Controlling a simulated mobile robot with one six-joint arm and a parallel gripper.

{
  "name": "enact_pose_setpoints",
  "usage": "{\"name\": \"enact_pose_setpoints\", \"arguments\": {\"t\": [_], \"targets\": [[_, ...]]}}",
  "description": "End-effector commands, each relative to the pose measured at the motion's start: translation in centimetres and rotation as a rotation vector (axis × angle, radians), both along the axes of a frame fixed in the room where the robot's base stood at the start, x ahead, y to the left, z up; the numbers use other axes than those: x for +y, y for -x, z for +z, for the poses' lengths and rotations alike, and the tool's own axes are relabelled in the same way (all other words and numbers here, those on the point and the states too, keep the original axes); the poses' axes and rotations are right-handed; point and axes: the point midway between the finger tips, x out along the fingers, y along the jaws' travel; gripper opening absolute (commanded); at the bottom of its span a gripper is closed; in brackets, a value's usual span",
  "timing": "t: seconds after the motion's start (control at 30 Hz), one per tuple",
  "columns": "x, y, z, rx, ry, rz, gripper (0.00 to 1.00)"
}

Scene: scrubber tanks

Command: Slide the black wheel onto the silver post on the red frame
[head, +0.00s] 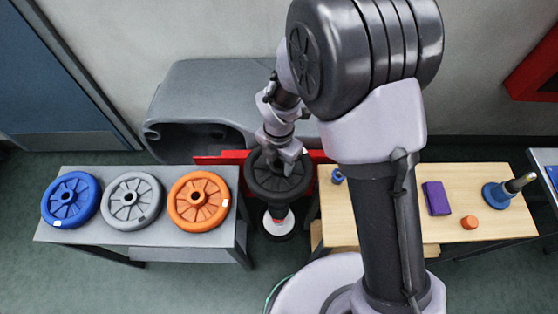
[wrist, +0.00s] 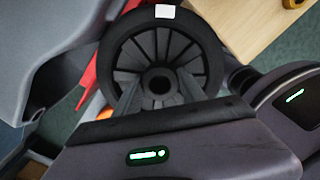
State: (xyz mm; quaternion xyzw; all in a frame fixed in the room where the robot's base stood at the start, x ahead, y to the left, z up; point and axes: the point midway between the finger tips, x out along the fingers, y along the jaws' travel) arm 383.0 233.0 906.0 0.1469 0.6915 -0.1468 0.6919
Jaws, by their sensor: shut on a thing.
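The black wheel (head: 265,184) is spoked, with a white tag on its rim in the wrist view (wrist: 165,35). My gripper (head: 286,160) is above it and shut on its hub; the fingers (wrist: 158,92) show either side of the dark centre hole. The wheel is in front of the red frame (head: 215,158), which shows on both sides of it. A bit of the red frame also shows in the wrist view (wrist: 88,72). I cannot make out the silver post; the wheel and my arm may hide it.
A grey table (head: 95,232) at left bears a blue wheel (head: 60,208), a grey wheel (head: 118,211) and an orange wheel (head: 183,210). A wooden table (head: 470,185) at right bears a purple block (head: 436,198) and small parts. A red-and-white stand-like thing (head: 279,220) is below the black wheel.

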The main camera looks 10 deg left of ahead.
Motion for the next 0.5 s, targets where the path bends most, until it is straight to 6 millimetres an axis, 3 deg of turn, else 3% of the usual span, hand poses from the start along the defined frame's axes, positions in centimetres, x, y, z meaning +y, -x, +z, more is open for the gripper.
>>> {"name": "enact_pose_setpoints", "arguments": {"t": [0.2,0.5], "targets": [[0.02,-0.01,-1.14,0.000,0.000,0.000,0.00],[0.01,-0.02,-1.08,0.000,-0.001,0.000,0.00]]}}
